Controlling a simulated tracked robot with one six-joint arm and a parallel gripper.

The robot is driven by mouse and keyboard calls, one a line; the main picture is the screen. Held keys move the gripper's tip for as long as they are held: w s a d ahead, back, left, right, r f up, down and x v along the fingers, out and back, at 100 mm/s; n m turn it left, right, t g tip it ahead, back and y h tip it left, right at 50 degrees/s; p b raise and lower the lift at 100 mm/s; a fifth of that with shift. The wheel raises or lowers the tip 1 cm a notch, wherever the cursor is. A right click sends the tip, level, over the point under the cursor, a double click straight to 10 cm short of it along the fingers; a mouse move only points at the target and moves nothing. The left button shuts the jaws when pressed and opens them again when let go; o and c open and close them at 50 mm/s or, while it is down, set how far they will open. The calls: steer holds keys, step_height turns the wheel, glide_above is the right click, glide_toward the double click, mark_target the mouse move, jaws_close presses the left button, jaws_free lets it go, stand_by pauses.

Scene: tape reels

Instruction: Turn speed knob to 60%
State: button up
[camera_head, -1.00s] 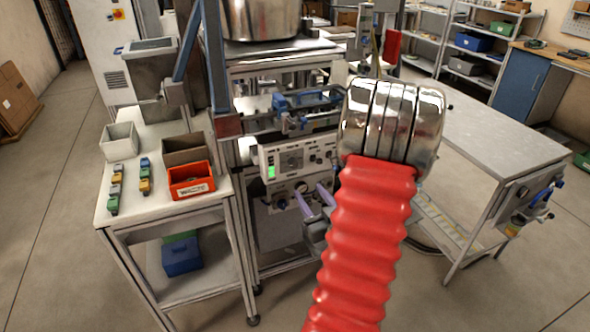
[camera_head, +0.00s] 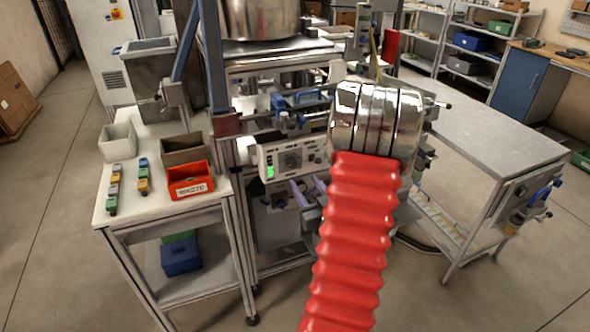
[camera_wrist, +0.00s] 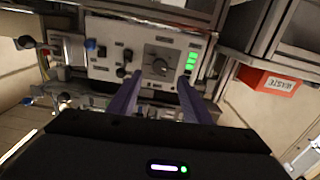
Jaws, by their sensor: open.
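The control panel (camera_head: 312,149) is a pale box with a lit green display (camera_head: 270,171) at its left end. A dark round dial (camera_head: 292,160), likely the speed knob, sits on its face. In the wrist view the panel (camera_wrist: 108,57) is closer, with the large dark knob (camera_wrist: 159,65) next to the green display (camera_wrist: 191,61). My gripper (camera_head: 307,186) has purple fingers and is open and empty, just below and in front of the panel. In the wrist view my gripper (camera_wrist: 160,76) has its fingertips on either side of the knob's lower part, apparently short of it. Panel labels are too small to read.
Smaller knobs and a blue switch (camera_wrist: 90,44) share the panel. A red-orange waste bin (camera_head: 190,181) stands on the side table at left. A metal vessel (camera_head: 260,18) sits above the machine. Open floor lies in front at left.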

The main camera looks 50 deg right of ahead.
mark_target(293, 166)
steer(key=x, duration=0.8)
steer(key=shift+w+d, duration=0.2)
steer(key=shift+w, duration=0.1)
steer(key=shift+c, duration=0.6)
steer(key=c, duration=0.9)
steer(key=shift+c, duration=0.2)
